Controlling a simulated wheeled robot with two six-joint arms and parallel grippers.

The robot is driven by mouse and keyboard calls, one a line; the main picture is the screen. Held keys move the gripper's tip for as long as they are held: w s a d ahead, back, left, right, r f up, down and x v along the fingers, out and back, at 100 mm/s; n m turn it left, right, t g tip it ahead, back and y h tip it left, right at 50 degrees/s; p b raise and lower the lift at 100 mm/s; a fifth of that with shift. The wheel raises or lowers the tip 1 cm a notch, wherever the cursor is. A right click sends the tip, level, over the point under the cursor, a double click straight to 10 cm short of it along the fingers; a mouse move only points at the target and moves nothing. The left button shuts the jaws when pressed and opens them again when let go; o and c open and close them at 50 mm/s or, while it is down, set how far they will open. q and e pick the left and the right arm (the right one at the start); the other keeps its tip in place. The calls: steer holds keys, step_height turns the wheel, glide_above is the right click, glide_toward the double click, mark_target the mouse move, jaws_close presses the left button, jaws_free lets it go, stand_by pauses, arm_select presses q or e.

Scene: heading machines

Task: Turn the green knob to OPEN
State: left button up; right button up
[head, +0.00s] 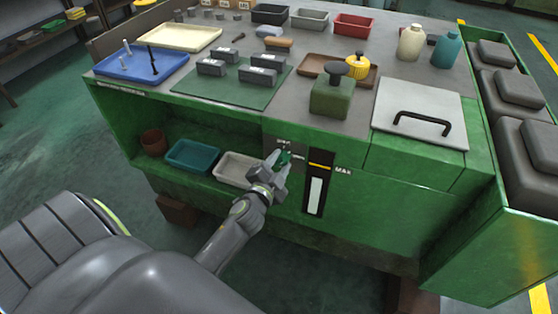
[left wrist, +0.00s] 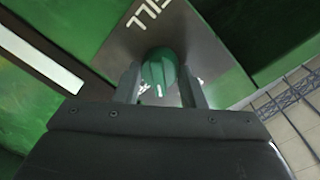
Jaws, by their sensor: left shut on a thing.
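The green knob (left wrist: 159,72) sits on a grey plate (left wrist: 199,33) on the machine's front. The word FILL shows on the plate in the left wrist view. A white mark on the knob points toward the bottom of that view. My left gripper (left wrist: 160,87) has one finger on each side of the knob and is shut on it. In the head view, my left gripper (head: 279,162) reaches the front panel and largely hides the knob (head: 284,157). Other lettering by the knob is partly covered by the fingers. My right gripper is not in view.
A black gauge (head: 317,184) with a white strip and a MAX label is right of the knob. A shelf left of it holds a teal tray (head: 192,156) and a pale tray (head: 236,168). The bench top above carries trays, blocks and bottles.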

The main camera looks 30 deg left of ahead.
arm_select(q)
steer(key=m+p, duration=0.1)
steer(key=m, duration=0.3)
steer(key=shift+d, duration=0.1)
steer(key=shift+f+m+p, duration=0.15)
steer(key=shift+m+p, duration=0.4)
steer(key=shift+m, duration=2.05)
steer(key=o, duration=1)
steer(key=shift+s+d+r+b, duration=0.25)
steer(key=shift+s+d, duration=0.45)
steer(key=shift+s, duration=2.1)
steer(key=shift+s+d+r+b, duration=0.25)
steer(key=shift+s+d, duration=0.45)
steer(key=shift+s, duration=2.15)
steer(key=shift+s+d+r+b, duration=0.15)
steer(key=shift+s+d+b, duration=0.4)
steer(key=shift+s, duration=2.25)
